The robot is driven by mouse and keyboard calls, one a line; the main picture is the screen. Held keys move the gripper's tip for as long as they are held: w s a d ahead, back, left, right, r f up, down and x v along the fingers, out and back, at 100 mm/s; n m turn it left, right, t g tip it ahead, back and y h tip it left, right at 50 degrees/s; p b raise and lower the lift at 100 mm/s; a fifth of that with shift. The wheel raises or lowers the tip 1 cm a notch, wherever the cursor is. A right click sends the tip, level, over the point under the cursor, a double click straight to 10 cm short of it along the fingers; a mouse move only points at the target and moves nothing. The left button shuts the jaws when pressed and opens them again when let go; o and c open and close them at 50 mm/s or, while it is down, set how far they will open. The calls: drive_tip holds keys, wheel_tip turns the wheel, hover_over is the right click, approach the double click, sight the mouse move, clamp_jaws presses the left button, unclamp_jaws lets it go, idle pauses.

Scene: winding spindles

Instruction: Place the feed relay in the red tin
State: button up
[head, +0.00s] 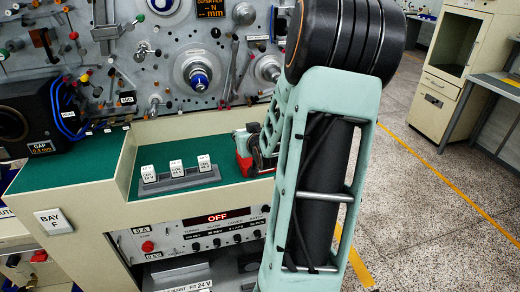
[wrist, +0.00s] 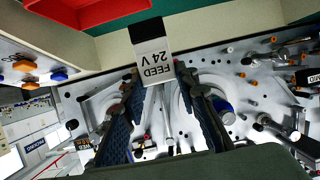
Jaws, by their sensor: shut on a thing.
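My gripper (wrist: 158,78) is shut on the feed relay (wrist: 153,55), a small block with a white label reading FEED 24 V and a dark top, held between the two dark ridged fingers. In the wrist view part of the red tin (wrist: 72,22) shows at the upper left, apart from the relay. In the head view the red tin (head: 243,163) is partly hidden beside my arm on the green bench top. The held relay cannot be made out in the head view.
Three white-labelled relays (head: 176,167) stand in a grey rack (head: 180,183) on the green bench top (head: 75,163). A grey panel with spindles (head: 198,72) rises behind. A beige raised edge borders the bench. Clear speckled floor (head: 430,215) lies to the right.

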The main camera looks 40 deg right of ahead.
drive_tip(key=shift+d+f+p, duration=0.25)
drive_tip(key=shift+d+f, duration=0.95)
drive_tip(key=shift+f, duration=0.45)
drive_tip(key=shift+d+f+p, duration=0.2)
drive_tip(key=shift+d+f, duration=1.05)
drive_tip(key=shift+f, duration=0.45)
drive_tip(key=shift+d+f+p, duration=0.25)
drive_tip(key=shift+d+f, duration=0.95)
drive_tip(key=shift+f, duration=0.45)
drive_tip(key=shift+f+b, duration=0.25)
drive_tip(key=shift+b, duration=0.1)
drive_tip(key=o, duration=1.1)
drive_tip(key=shift+r, duration=0.1)
drive_tip(key=shift+o, duration=0.2)
drive_tip(key=shift+r, duration=0.1)
drive_tip(key=shift+r+p, duration=0.2)
drive_tip(key=shift+p, duration=0.3)
drive_tip(key=b+v, duration=0.1)
drive_tip(key=v, duration=1.1)
drive_tip(key=shift+f, duration=0.25)
